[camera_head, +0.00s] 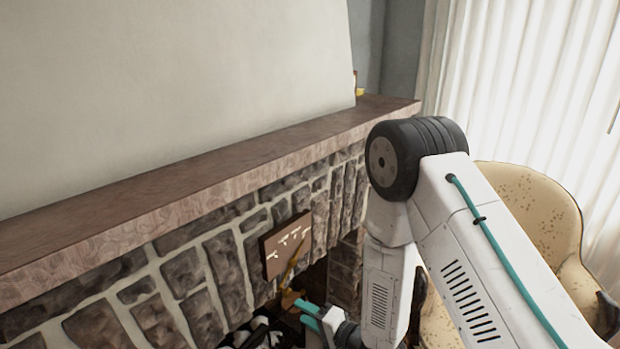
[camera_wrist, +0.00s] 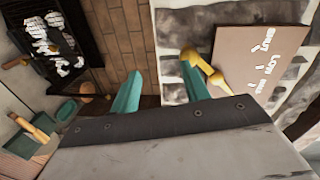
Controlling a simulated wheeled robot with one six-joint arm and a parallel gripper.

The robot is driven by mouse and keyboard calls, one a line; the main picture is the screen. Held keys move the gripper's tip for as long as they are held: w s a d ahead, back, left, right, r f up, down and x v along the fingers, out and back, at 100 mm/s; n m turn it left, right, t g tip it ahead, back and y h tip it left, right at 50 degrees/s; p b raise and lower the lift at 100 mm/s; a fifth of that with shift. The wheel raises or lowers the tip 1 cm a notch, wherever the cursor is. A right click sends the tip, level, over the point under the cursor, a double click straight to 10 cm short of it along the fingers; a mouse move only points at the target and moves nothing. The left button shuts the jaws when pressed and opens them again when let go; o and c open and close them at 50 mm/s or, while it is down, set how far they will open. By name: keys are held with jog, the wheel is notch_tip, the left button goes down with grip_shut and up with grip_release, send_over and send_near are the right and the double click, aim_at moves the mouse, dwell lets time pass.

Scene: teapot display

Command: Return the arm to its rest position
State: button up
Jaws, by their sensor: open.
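My arm (camera_head: 440,205) is bent, with its elbow high in front of the mantel and its forearm hanging down. My gripper (camera_head: 305,314) is low in front of the stone fireplace, with teal fingers. In the wrist view the two teal fingers of my gripper (camera_wrist: 161,91) stand apart with nothing seen between them. A brown sign (camera_head: 286,245) with white lettering is on the stone front, above and left of the gripper. The sign (camera_wrist: 258,55) also shows at the right of the wrist view.
The wooden mantel (camera_head: 180,197) runs above the stone fireplace (camera_head: 215,275). A gold-coloured piece (camera_wrist: 205,68) shows just beside the right finger. A spotted cream armchair (camera_head: 535,205) stands behind my arm at right. A dark grate with whitish pieces (camera_wrist: 55,45) is at the wrist view's upper left.

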notch_tip(320, 180, down, 6)
jog(key=s+d+n+g+h, duration=0.1)
jog(key=d+n+g+h, duration=0.2)
jog(key=h, duration=0.1)
jog(key=s+d+r+n+g+h, duration=0.1)
jog(key=d+r+n+g+h, duration=0.1)
jog(key=d+h, duration=0.45)
jog(key=s+d+r+n+g+h, duration=0.1)
jog(key=s+d+r+g, duration=0.15)
jog(key=d+r, duration=0.3)
jog(key=s+d+r+n+g+h, duration=0.1)
jog(key=s+d+r+g+h, duration=0.1)
jog(key=s+d+r, duration=0.7)
jog(key=s+r, duration=0.5)
jog(key=r, duration=0.4)
jog(key=s+d+r, duration=0.3)
jog(key=s+r, duration=0.6)
jog(key=r, duration=0.4)
jog(key=shift+s+d+m+t+y, duration=0.2)
jog(key=shift+s+m+t+y, duration=0.15)
jog(key=shift+y, duration=0.1)
